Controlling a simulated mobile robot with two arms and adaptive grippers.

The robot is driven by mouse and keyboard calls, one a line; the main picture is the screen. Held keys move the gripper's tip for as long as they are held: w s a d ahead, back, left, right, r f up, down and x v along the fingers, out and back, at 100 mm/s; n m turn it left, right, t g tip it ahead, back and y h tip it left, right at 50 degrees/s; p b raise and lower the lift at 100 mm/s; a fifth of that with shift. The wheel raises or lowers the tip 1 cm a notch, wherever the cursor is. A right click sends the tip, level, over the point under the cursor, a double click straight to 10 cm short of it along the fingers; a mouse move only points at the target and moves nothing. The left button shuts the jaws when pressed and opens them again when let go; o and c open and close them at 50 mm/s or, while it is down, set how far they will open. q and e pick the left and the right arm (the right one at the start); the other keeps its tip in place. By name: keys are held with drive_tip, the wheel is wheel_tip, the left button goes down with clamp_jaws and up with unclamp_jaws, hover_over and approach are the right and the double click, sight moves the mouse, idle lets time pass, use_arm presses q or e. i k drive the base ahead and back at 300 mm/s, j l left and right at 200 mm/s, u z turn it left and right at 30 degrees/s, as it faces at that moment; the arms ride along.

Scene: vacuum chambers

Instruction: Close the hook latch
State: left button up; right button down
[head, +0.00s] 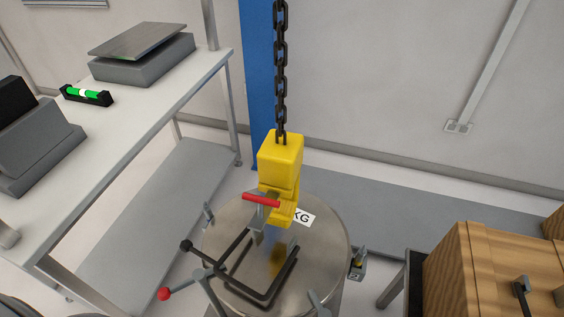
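A yellow hoist hook (280,165) hangs upright from a dark chain (281,70) above a round metal chamber lid (325,240). A red bar (261,200), which looks like the hook latch, sticks out to the left across the lower part of the hook. A grey metal piece (262,219) is just below it. I cannot tell how far the latch stands from the hook's tip. A black frame-like handle (291,273) lies over the lid below the hook; whether the hook touches it is unclear. Neither of my grippers is in view.
A lever with a red knob (164,294) and small clamps (358,263) surround the lid. A table (150,105) at left holds a scale (143,55) and a green level (87,94). Wooden crates (470,270) stand at right. A blue post (257,80) rises behind.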

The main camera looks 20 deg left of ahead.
sight(266, 203)
drive_tip(key=k+j+u, duration=0.15)
drive_tip(key=k+u, duration=0.2)
drive_tip(key=k, duration=0.3)
drive_tip(key=l+u, duration=0.3)
drive_tip(key=u, duration=0.15)
drive_tip(key=k+l+u, duration=0.1)
drive_tip(key=l+u, duration=0.15)
drive_tip(key=u, duration=0.2)
drive_tip(key=k+l+u, duration=0.1)
drive_tip(key=l+u, duration=0.15)
drive_tip(key=u, duration=0.15)
drive_tip(key=k+l, duration=0.3)
drive_tip(key=l, duration=0.2)
drive_tip(key=i, duration=0.5)
